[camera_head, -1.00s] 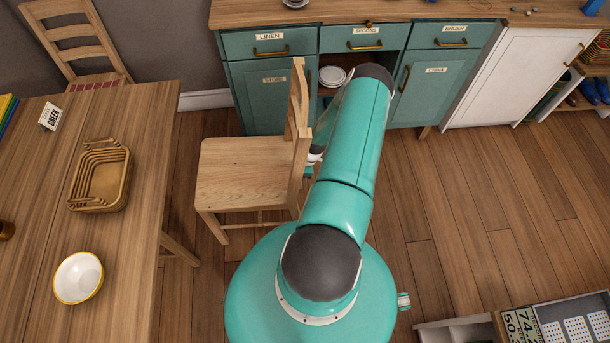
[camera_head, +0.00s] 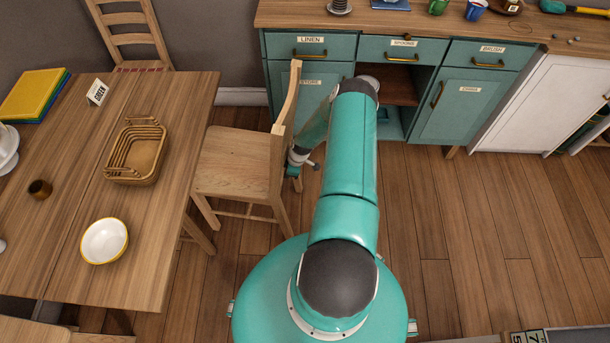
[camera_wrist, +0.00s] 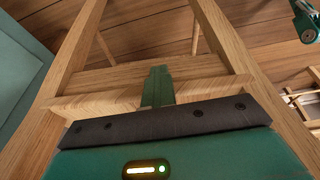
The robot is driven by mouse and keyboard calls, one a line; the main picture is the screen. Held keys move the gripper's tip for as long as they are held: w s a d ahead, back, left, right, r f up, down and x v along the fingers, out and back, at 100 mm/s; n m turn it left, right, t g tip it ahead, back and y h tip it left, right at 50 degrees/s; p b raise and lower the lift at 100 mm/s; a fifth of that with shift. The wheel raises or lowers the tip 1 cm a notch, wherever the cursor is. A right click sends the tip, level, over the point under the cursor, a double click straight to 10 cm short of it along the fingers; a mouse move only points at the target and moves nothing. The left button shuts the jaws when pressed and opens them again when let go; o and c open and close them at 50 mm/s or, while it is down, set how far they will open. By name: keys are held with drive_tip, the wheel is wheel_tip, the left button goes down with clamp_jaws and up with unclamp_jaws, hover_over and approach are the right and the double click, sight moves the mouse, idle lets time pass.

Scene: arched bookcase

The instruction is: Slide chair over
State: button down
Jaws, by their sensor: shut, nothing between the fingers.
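The light wooden chair (camera_head: 238,160) stands upright on the floor in the head view, its seat facing the table (camera_head: 165,255) on the left. The seat's front edge meets or tucks slightly under the table's right edge. My gripper (camera_head: 296,170) is at the right side of the chair's backrest, partly hidden by my arm. In the wrist view my gripper's narrow green fingers (camera_wrist: 158,84) are together and empty, in front of the backrest's crosspiece (camera_wrist: 100,103) between its two posts. Whether they touch the wood, I cannot tell.
Teal cabinets (camera_head: 318,92) stand behind the chair, with an open middle compartment. A second chair (camera_head: 135,35) is at the table's far end. The table holds a basket (camera_head: 137,155) and a white bowl (camera_head: 104,241). The floor (camera_head: 430,210) to the right is clear.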

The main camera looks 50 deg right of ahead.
sight(270, 171)
drive_tip(key=w+a, duration=0.2)
drive_tip(key=w, duration=0.1)
drive_tip(key=w+a, duration=0.2)
drive_tip(key=shift+w+a+r, duration=0.1)
drive_tip(key=shift+w+a, duration=0.1)
drive_tip(key=shift+w, duration=0.2)
drive_tip(key=shift+s, duration=0.15)
